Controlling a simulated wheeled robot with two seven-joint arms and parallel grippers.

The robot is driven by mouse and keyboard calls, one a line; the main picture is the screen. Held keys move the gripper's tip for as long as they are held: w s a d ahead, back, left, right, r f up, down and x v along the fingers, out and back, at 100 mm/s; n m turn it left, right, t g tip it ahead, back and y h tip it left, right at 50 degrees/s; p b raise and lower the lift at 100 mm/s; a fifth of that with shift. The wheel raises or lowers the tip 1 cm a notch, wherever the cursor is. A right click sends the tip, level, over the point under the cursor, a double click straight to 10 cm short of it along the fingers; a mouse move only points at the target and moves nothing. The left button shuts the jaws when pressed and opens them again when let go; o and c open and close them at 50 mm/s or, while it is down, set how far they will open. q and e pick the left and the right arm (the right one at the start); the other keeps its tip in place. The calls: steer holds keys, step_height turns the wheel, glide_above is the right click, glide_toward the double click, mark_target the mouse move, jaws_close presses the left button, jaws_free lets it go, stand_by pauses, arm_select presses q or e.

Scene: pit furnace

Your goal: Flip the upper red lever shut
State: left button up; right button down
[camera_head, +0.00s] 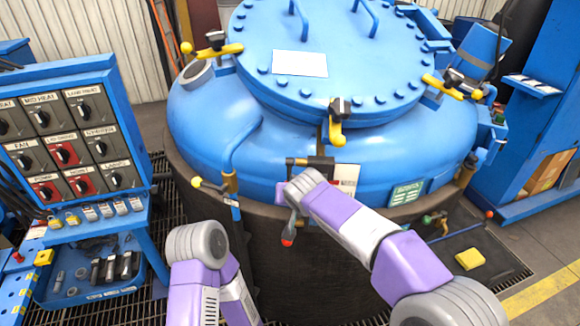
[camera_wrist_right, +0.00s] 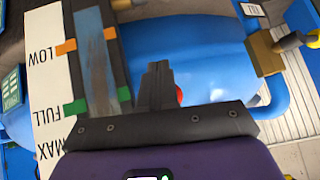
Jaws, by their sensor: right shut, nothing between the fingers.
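A grey lever with a red tip (camera_head: 288,238) hangs below my right wrist in the head view, in front of the furnace wall. I cannot tell whether it is the upper lever. In the right wrist view my right gripper (camera_wrist_right: 155,85) is shut and empty. A small red round part (camera_wrist_right: 180,95) shows just right of its fingertips, partly hidden behind them; I cannot tell whether they touch. The level gauge plate (camera_wrist_right: 52,90) marked LOW, FULL and MAX is to the left. In the head view, my right arm hides the gripper's fingers. My left gripper does not show.
The blue furnace vessel (camera_head: 205,115) with its bolted lid (camera_head: 340,60) fills the middle. A switch panel (camera_head: 75,135) stands at the left. A yellow-jointed pipe with a pale knob (camera_head: 197,182) is left of my right wrist.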

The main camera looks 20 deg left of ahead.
steer(key=s+d+b, duration=0.3)
steer(key=s+d, duration=0.2)
steer(key=s, duration=0.8)
steer(key=shift+d+f, duration=0.15)
steer(key=shift+d, duration=0.05)
